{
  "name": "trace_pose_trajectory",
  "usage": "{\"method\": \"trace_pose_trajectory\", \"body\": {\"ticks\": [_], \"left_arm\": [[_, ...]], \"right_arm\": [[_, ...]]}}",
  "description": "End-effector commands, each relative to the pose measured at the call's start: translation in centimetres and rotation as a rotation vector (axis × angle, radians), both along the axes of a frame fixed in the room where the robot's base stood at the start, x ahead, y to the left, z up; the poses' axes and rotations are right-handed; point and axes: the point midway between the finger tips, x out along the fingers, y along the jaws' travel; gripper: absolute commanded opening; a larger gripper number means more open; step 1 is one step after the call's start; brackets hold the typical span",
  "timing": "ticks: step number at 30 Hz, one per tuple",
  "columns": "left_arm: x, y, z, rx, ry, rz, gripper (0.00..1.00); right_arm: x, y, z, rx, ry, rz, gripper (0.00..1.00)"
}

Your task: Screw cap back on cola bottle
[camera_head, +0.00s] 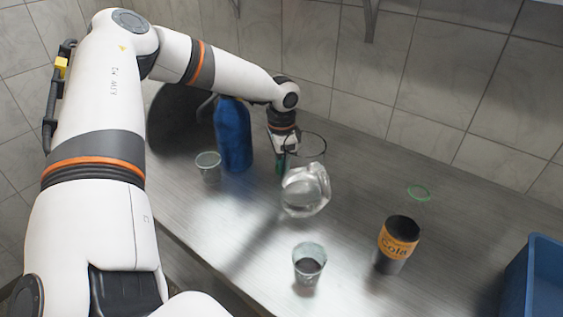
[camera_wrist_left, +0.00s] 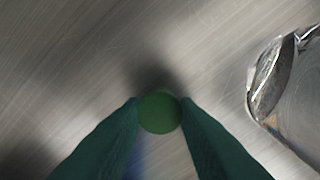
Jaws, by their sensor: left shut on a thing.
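The cola bottle (camera_head: 397,246) is a dark, short container with an orange "Cola" label, standing upright on the counter's right side. Its top looks dark, and no cap shows on it. My left gripper (camera_head: 281,163) is at the back middle of the counter, well left of the bottle and behind the clear jug. In the left wrist view its green fingers are shut on a small round green cap (camera_wrist_left: 160,112). The cap is mostly hidden in the head view. The right gripper is not in view.
A clear jug (camera_head: 304,191) stands close to the left gripper. A blue bottle (camera_head: 233,137) and a glass (camera_head: 208,167) are left of it. A glass with dark liquid (camera_head: 308,264) is in front. A green ring (camera_head: 419,192) lies behind the cola bottle; a blue crate (camera_head: 541,280) is at right.

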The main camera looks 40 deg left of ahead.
Motion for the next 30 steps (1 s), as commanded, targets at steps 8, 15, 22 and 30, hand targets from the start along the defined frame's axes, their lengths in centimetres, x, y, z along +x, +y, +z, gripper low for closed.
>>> {"method": "trace_pose_trajectory", "body": {"ticks": [8, 15, 22, 30], "left_arm": [[0.1, 0.0, 1.9, -0.001, -0.005, 0.001, 0.07], [0.1, 0.0, 6.9, 0.000, -0.006, -0.001, 0.07], [0.0, 0.0, 9.7, 0.000, -0.001, 0.000, 0.07], [0.0, 0.0, 10.0, 0.000, 0.001, -0.001, 0.07]], "right_arm": [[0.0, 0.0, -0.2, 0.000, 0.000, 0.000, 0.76], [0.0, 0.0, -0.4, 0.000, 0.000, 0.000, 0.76], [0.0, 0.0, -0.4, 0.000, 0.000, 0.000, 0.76], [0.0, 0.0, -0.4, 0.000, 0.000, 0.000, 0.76]]}}
